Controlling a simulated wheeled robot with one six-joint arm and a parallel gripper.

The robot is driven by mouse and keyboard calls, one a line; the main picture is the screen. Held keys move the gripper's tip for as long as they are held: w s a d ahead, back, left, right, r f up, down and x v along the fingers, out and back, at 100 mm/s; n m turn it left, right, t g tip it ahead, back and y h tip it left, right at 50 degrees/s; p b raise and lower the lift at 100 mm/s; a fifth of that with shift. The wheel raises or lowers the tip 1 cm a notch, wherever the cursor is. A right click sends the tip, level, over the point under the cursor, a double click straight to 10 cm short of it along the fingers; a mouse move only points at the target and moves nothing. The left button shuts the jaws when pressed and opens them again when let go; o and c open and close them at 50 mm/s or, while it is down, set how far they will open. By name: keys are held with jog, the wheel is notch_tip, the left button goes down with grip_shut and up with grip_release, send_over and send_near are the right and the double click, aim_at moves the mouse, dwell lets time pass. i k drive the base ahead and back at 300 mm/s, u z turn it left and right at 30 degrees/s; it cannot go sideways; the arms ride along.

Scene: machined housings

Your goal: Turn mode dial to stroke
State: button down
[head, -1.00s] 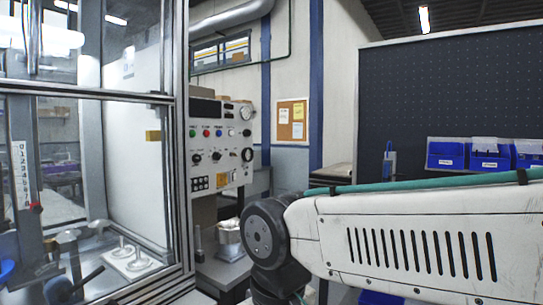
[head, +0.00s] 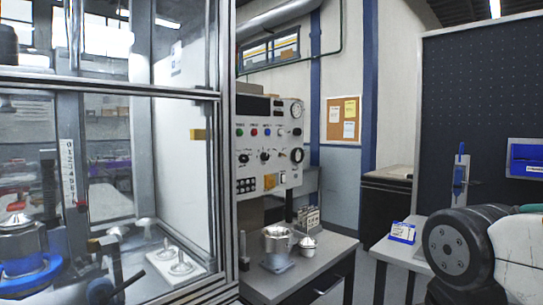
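A white control panel (head: 270,140) stands in the middle of the head view, beside the glazed enclosure. It carries a row of small coloured buttons, with dark knobs below them. One dark knob (head: 265,156) sits mid-panel with a smaller knob (head: 243,158) to its left. My gripper is out of view; only part of my arm shows at the lower right, apart from the panel.
The framed glass enclosure (head: 228,145) fills the left side. A grey bench (head: 318,265) below the panel bears a metal housing (head: 277,243) and a smaller metal part (head: 307,243). A blue-and-white box (head: 402,232) lies on a table at right.

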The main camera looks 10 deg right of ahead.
aim_at(243, 158)
jog(key=k, duration=0.45)
jog(key=z, duration=0.8)
jog(key=i, duration=1.35)
jog(key=u, duration=0.75)
